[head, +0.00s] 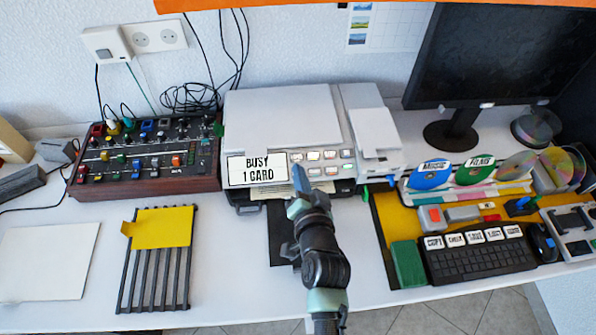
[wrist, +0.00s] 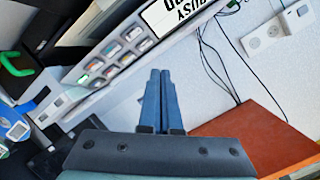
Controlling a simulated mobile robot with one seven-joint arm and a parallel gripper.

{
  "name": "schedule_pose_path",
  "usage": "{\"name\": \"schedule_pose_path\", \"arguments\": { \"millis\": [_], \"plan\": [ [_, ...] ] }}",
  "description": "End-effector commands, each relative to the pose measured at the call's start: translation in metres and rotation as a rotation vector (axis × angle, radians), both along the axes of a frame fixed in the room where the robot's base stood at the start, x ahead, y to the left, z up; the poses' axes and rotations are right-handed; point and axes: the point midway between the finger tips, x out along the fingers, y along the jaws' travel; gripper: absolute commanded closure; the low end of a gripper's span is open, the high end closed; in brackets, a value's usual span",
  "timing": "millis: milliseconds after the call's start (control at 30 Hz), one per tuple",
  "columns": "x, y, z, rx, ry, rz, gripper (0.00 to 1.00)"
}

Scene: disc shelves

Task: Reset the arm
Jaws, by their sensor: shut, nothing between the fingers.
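My gripper (head: 298,207) is in the middle of the head view, raised in front of the printer (head: 285,118). Its blue fingers are shut together with nothing between them. In the wrist view the shut fingers (wrist: 160,100) point toward the printer's button panel (wrist: 112,57) and the wall. In the head view the arm reaches up from the bottom edge, and the gripper covers part of the printer's front. I cannot tell whether the fingers touch the panel. The printer's label (head: 257,169) reads "BUSY 1 CARD".
A mixer with knobs (head: 146,158) stands left of the printer. A black rack with a yellow card (head: 163,228) and a white sheet (head: 50,262) lie at front left. Disc shelves (head: 465,192), a green block (head: 407,264) and a labelled keyboard (head: 475,262) are at right, below a monitor (head: 490,50).

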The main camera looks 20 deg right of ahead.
Motion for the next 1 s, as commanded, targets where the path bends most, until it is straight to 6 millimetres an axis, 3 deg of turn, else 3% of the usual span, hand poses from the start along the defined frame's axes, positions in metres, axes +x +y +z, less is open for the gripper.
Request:
{"name": "schedule_pose_path", "arguments": {
  "millis": [333,467,567,733,867,1000],
  "plan": [
    [0.0,0.0,0.001,-0.001,-0.001,0.0,1.0],
    [0.011,0.004,0.024,-0.033,-0.032,0.018,1.0],
    [0.029,0.012,0.072,-0.103,-0.094,0.052,1.0],
    [0.057,0.04,0.193,-0.28,-0.253,0.117,1.0],
    [0.059,0.064,0.283,-0.411,-0.374,0.139,1.0],
    [0.044,0.091,0.375,-0.539,-0.509,0.141,1.0]
  ]
}}
